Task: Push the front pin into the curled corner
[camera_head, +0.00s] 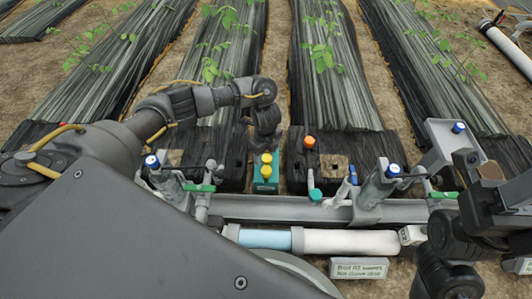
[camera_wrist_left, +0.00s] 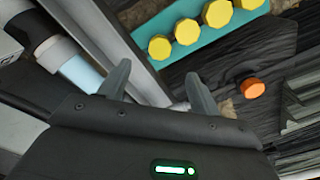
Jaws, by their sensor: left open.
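Several yellow pin heads (camera_wrist_left: 186,31) stand in a row in a teal holder (camera_wrist_left: 140,37). In the head view two yellow heads show in the holder (camera_head: 265,186), the nearer one (camera_head: 265,170) in front. An orange pin head (camera_head: 309,142) sits on the black film (camera_head: 296,160) to the right; it also shows in the left wrist view (camera_wrist_left: 253,88). A tan bare patch (camera_head: 336,165) shows beside it; I cannot make out a curled corner for certain. My left gripper (camera_head: 265,140) is above and just behind the holder, its two fingers (camera_wrist_left: 157,92) apart and empty. My right gripper's fingers are not clear.
A grey rail (camera_head: 300,207) runs across in front of the film ends, with blue-capped valves (camera_head: 393,170) and green handles. A white and blue pipe (camera_head: 350,242) lies nearer. A small sign (camera_head: 358,268) stands before it. Striped beds stretch behind.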

